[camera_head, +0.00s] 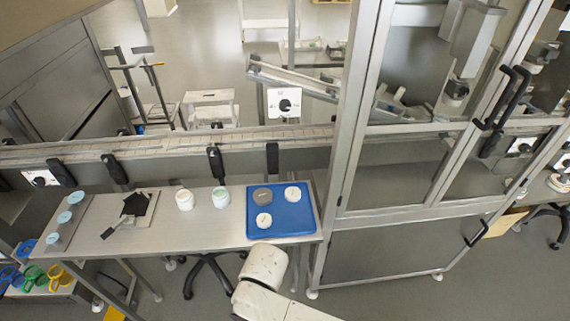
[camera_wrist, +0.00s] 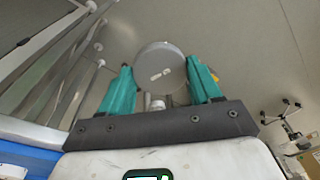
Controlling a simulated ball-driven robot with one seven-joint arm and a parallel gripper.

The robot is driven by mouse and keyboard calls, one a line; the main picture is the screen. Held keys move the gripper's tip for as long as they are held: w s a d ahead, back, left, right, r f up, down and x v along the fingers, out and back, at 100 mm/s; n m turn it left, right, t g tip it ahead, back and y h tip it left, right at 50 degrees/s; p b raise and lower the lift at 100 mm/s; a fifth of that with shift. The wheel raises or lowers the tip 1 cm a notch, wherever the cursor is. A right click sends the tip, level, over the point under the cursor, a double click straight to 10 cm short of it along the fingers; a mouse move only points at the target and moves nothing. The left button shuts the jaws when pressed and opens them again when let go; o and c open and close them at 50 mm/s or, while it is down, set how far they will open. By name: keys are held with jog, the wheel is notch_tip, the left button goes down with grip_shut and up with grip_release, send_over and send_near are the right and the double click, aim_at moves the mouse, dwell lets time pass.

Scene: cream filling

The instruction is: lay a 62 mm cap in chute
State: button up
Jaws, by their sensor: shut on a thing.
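My gripper (camera_wrist: 160,66) shows in the wrist view with its two teal fingers shut on a pale grey round cap (camera_wrist: 161,60). The cap's flat face, with a small light mark, is turned to the camera. In the head view my white arm is at bottom centre; the gripper and held cap cannot be made out there. A sloping metal channel (camera_head: 296,79), which looks like the chute, stands behind the conveyor, left of the tall cabinet frame. A grey disc (camera_head: 262,195) and two white round pieces (camera_head: 292,191) lie on the blue tray (camera_head: 308,224); their sizes cannot be told.
The tray is at the right end of a narrow bench (camera_head: 180,229). Two small jars (camera_head: 184,200) stand left of it, then a dark tool on a plate. The conveyor (camera_head: 150,150) runs behind the bench. A metal-framed cabinet (camera_head: 343,180) blocks the right. Grey floor is open in front.

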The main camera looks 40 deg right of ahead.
jog(key=shift+w+a+r, duration=0.15)
jog(key=shift+a+r, duration=0.3)
jog(key=shift+a, duration=0.25)
jog(key=shift+w+a+r, duration=0.2)
jog(key=shift+a+r, duration=0.3)
jog(key=shift+a, duration=0.05)
jog(key=shift+w+a+r+n+y, duration=0.3)
jog(key=shift+a+r, duration=0.05)
jog(key=shift+s, duration=0.1)
